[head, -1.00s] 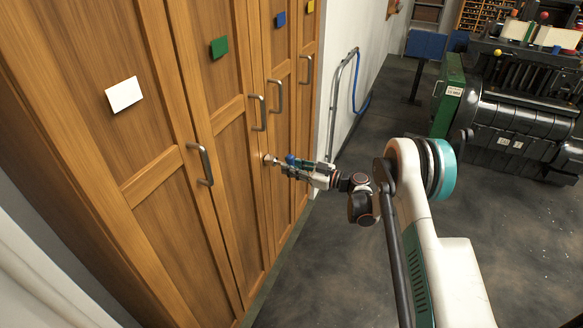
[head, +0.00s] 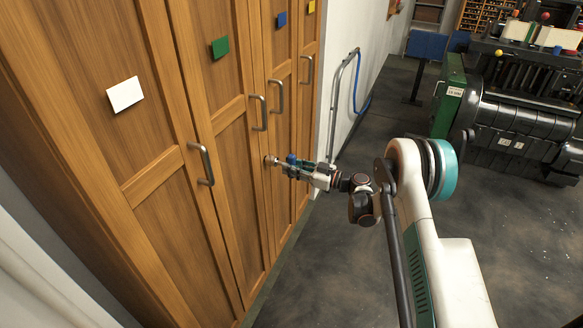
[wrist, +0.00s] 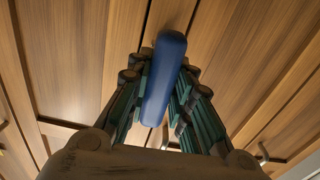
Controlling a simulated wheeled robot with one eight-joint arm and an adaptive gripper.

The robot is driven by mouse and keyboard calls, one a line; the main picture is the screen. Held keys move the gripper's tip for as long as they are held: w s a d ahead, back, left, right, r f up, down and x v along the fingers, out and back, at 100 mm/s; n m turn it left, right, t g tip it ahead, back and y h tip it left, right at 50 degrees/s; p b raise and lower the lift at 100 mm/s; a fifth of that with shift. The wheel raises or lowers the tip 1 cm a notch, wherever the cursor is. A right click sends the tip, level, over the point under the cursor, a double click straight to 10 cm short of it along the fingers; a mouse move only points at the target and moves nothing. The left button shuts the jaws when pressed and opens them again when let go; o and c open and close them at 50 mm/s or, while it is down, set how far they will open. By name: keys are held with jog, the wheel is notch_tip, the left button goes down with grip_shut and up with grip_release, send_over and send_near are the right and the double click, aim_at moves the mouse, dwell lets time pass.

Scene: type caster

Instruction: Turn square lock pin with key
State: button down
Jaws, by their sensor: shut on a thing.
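A key with a blue handle (head: 291,158) is held at the front of the cabinet door that bears the blue tag. In the wrist view its long blue handle (wrist: 164,85) stands between the green finger pads. My gripper (head: 287,167) is shut on the handle. The key's tip points at the small round lock (head: 270,160) on the door edge. Whether the tip sits inside the lock is too small to tell. The square pin itself cannot be made out, and the key's shaft is hidden in the wrist view.
The wooden doors carry metal handles, including one (head: 278,96) above the lock. White (head: 125,94), green (head: 220,47) and blue (head: 282,19) tags mark the doors. A metal rail (head: 335,105) stands beyond the cabinet. The floor right of the cabinet is clear; a black machine (head: 515,115) stands farther off.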

jog(key=v, duration=0.6)
jog(key=shift+s+d, duration=0.15)
jog(key=shift+d, duration=0.25)
dwell(0.7)
jog(key=c, duration=2.3)
grip_release()
grip_shut()
